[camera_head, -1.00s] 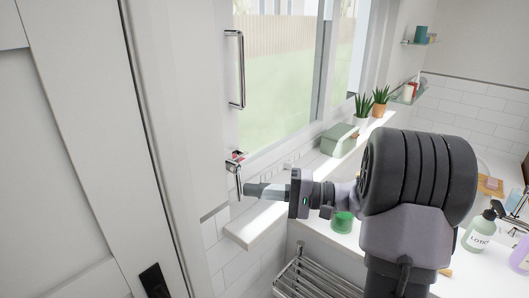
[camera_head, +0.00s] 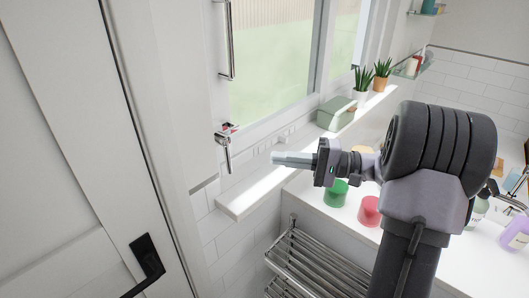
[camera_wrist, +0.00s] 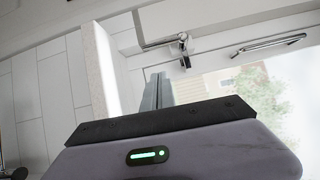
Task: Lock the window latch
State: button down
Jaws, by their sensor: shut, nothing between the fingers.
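The window latch (camera_head: 224,138) is a small chrome lever with a red mark near its pivot, low on the left side of the window frame. Its lever hangs down in the head view. The latch (camera_wrist: 183,47) also shows in the wrist view, its lever pointing left. My gripper (camera_head: 273,157) is shut and empty, to the right of the lever, with a visible gap between them. In the wrist view the closed fingers (camera_wrist: 158,80) point toward the latch area, just below it in the picture.
A chrome pull bar (camera_head: 230,45) is above the latch. The white sill (camera_head: 240,203) runs below, with a green box (camera_head: 335,113) and potted plants farther along. A towel rack (camera_head: 310,262) and green and pink cups (camera_head: 370,211) are lower. A door with a black handle (camera_head: 147,258) is at left.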

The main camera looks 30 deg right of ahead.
jog(key=v, duration=0.4)
jog(key=shift+s+d+p, duration=0.15)
jog(key=shift+p, duration=0.25)
jog(key=shift+d, duration=0.1)
jog(key=s+a+n+g+h, duration=0.25)
jog(key=a+g, duration=0.35)
jog(key=a, duration=0.7)
jog(key=s+a+f+h, duration=0.1)
jog(key=s+a+h, duration=0.4)
jog(key=s, duration=0.2)
jog(key=s+a+f+t+h, duration=0.1)
jog(key=s+a+h, duration=0.4)
jog(key=s, duration=0.3)
jog(key=shift+a+f+n, duration=0.3)
jog(key=shift+a+n, duration=0.05)
jog(key=shift+a, duration=0.05)
